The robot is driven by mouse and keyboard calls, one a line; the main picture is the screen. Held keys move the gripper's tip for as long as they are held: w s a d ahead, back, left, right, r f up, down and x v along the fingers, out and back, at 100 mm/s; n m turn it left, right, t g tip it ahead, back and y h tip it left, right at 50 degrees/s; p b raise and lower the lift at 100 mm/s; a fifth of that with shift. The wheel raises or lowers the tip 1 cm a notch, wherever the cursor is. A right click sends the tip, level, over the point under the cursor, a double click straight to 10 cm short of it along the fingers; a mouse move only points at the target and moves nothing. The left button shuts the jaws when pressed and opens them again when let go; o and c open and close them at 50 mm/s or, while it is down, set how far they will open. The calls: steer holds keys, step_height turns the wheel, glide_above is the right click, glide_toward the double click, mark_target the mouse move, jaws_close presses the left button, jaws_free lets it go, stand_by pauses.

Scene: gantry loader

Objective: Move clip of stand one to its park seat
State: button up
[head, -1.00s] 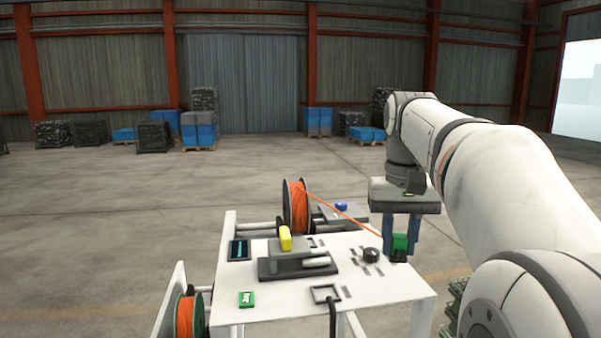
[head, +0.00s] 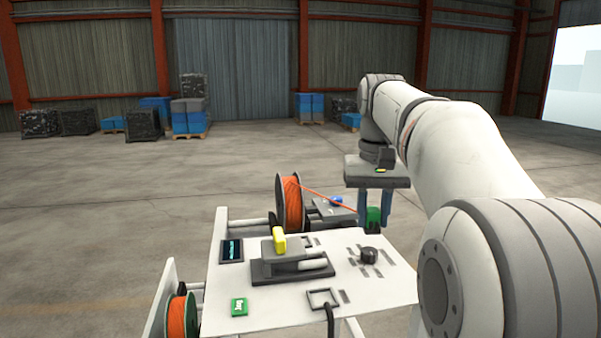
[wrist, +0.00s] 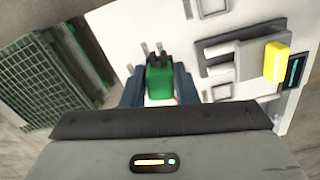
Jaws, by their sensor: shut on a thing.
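My gripper (head: 375,208) points down near the far right corner of the white table, with its blue fingers shut on a green clip (head: 373,216). In the wrist view the green clip (wrist: 160,78) sits between the fingers, with the white tabletop behind it. An orange line runs from the orange spool (head: 291,203) to the clip or close by it. Which seat on the table is the park seat, I cannot tell.
The white table (head: 225,285) carries a grey block with a yellow handle (head: 279,240), a black knob (head: 369,255), a small screen (head: 232,250), a green tag (head: 240,307) and a square frame (head: 322,298). Green crates (wrist: 55,85) stand beside it.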

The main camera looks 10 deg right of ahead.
steer(key=w+a+r+n+p, duration=0.1)
steer(key=w+a+p, duration=0.2)
steer(key=w+a, duration=0.35)
steer(key=w+a+r+n+p, duration=0.1)
steer(key=w+a+n+p, duration=0.2)
steer(key=w, duration=0.7)
steer(key=shift+m, duration=0.7)
steer(key=shift+a+f+b, duration=0.15)
steer(key=shift+f+b, duration=1.1)
steer(key=shift+f, duration=2)
steer(key=shift+a+f+b, duration=0.15)
steer(key=shift+f+b, duration=1.1)
steer(key=shift+f, duration=2)
steer(key=o, duration=1.1)
steer(key=shift+c, duration=0.2)
